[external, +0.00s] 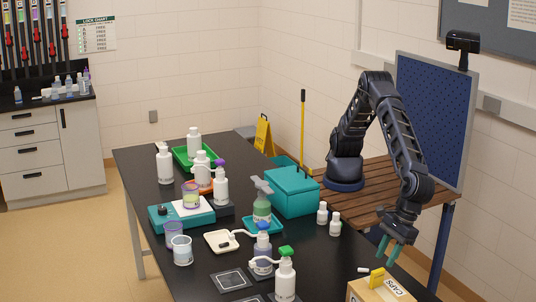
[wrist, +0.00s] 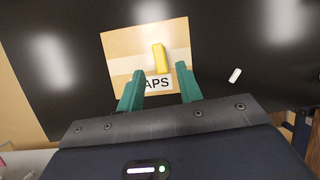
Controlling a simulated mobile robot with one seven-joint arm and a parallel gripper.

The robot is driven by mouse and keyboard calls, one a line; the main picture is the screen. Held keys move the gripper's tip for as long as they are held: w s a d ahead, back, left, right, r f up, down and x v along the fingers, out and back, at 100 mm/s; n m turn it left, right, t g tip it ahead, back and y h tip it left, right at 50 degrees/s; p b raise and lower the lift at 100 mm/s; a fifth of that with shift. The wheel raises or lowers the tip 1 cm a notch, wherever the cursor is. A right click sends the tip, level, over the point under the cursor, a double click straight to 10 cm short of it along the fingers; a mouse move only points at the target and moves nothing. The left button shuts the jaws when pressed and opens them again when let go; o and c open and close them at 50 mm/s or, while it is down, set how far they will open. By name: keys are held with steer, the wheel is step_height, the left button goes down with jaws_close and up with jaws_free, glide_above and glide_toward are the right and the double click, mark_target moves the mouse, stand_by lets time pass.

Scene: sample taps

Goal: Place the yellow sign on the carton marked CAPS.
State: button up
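A small upright yellow piece, which looks like the yellow sign (external: 376,277), stands on top of the carton (external: 362,293) whose label reads CAPS. In the wrist view the yellow sign (wrist: 159,58) is on the cardboard carton (wrist: 120,46), just behind the white label, whose first letter is partly covered by a finger. My gripper (external: 388,248) hangs above the carton, apart from the sign. Its teal fingers (wrist: 160,90) are spread open with nothing between them. The carton's lower part is cut off by the picture edge in the external view.
A small white cylinder (external: 363,269) lies beside the carton on the black bench. White bottles (external: 335,224), a teal box (external: 291,192) and a green-capped bottle (external: 285,277) stand to the left. A larger yellow folding floor sign (external: 263,136) stands behind the bench.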

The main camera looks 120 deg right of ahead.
steer(key=shift+v, duration=2.1)
steer(key=shift+w+d, duration=0.1)
